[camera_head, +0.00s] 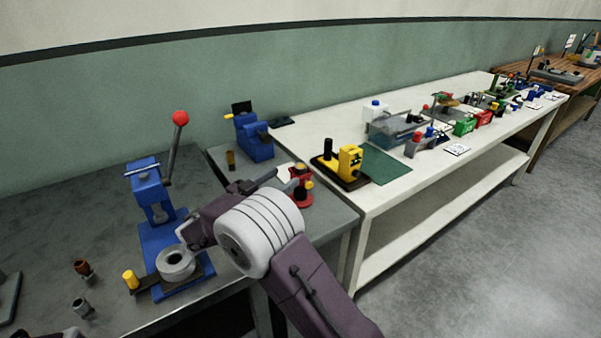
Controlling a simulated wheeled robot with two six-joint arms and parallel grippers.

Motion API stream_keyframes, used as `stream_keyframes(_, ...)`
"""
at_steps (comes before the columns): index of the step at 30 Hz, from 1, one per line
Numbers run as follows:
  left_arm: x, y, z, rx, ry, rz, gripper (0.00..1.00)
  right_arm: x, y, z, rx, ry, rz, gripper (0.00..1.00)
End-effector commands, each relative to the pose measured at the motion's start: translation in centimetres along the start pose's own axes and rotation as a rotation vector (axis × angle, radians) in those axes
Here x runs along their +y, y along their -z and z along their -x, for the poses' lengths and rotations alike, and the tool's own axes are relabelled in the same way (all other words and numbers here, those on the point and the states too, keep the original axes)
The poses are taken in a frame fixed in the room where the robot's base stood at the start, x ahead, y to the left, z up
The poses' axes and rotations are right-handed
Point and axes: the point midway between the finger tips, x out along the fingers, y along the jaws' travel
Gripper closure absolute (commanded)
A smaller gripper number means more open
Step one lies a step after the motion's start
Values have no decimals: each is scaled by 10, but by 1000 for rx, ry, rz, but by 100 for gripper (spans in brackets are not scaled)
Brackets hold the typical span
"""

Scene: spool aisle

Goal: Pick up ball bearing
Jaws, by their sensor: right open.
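The ball bearing (176,264) is a thick light-grey ring with a hole in its middle. The wrist hides part of the fingers. My left gripper is not clearly in view.
A yellow peg (131,280) stands left of the bearing. Small brown (84,269) and grey (82,308) parts stand on the dark bench.

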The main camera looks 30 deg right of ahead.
Motion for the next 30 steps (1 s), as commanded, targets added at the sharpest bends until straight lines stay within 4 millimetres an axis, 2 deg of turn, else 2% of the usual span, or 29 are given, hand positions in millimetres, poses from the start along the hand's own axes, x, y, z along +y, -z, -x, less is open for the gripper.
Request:
stream_keyframes(2, 0, 0, 1, 0, 0, 0, 16, 1, 0, -12, 0, -4, 0, 42)
stream_keyframes(6, 0, 0, 1, 0, 0, 0, 16, 1, 0, -19, -1, -2, 0, 42)
stream_keyframes(13, 0, 0, 4, 0, 0, 0, 16, 2, 1, -59, -2, -4, 1, 42)
stream_keyframes(16, 0, 0, 4, 0, 0, 0, 16, 1, 1, -66, -1, -2, 1, 42)
stream_keyframes(21, 0, 0, 3, 0, 0, 0, 16, 1, 1, -66, -2, 0, 1, 42)
stream_keyframes(22, 0, 0, 3, 0, 0, 0, 16, 1, 1, -66, -2, 0, 1, 45)
stream_keyframes(28, 0, 0, 3, 0, 0, 0, 16, 1, 1, -66, -2, -1, 1, 100)
stream_keyframes(30, 0, 0, 3, 0, 0, 0, 16, 1, 1, -66, -2, -1, 1, 100)
